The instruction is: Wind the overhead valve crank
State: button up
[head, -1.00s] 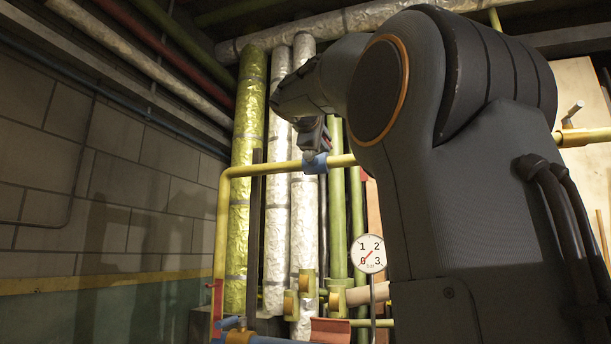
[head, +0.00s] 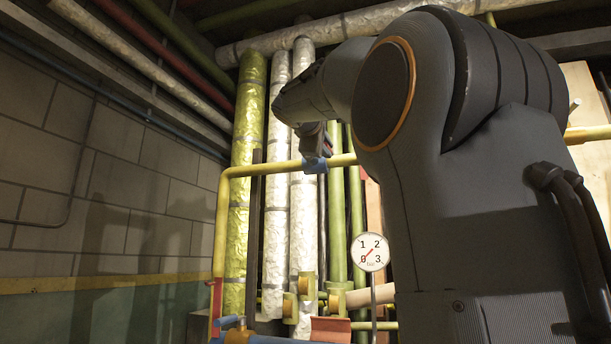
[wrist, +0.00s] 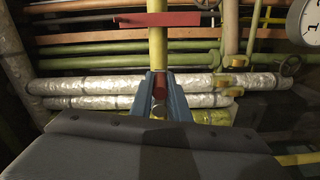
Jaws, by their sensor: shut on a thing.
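My gripper (head: 315,160) is up at the yellow pipe (head: 265,169) in the head view, its blue tips overlapping the pipe's horizontal run. In the wrist view my gripper (wrist: 160,97) has its two blue fingers closed around a small reddish-brown cylinder, which looks like the crank handle (wrist: 159,88). The yellow pipe (wrist: 158,48) runs straight up the picture behind it. The rest of the crank is hidden by the fingers and my arm. A round white dial gauge (head: 371,252) shows 0 to 3, its red needle near 0; part of it also shows in the wrist view (wrist: 308,20).
Foil-wrapped pipes (head: 302,200) and green pipes (head: 357,210) stand close behind my gripper. A red bracket (head: 330,329) and a blue-handled valve (head: 232,323) sit low. A block wall (head: 130,180) is at left; the space before it is open.

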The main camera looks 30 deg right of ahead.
jog(key=shift+f, duration=0.1)
jog(key=shift+w+f+b, duration=0.1)
jog(key=shift+f+b, duration=0.3)
jog(key=shift+w+a+f+b, duration=0.1)
jog(key=shift+f+b, duration=0.35)
jog(key=shift+f, duration=0.1)
jog(key=shift+w+a+f+b, duration=0.1)
jog(key=shift+f+b, duration=0.2)
jog(key=shift+b, duration=0.15)
jog(key=shift+f, duration=0.1)
jog(key=shift+w+a+f+b, duration=0.2)
jog(key=shift+f+b, duration=0.1)
jog(key=shift+b, duration=0.1)
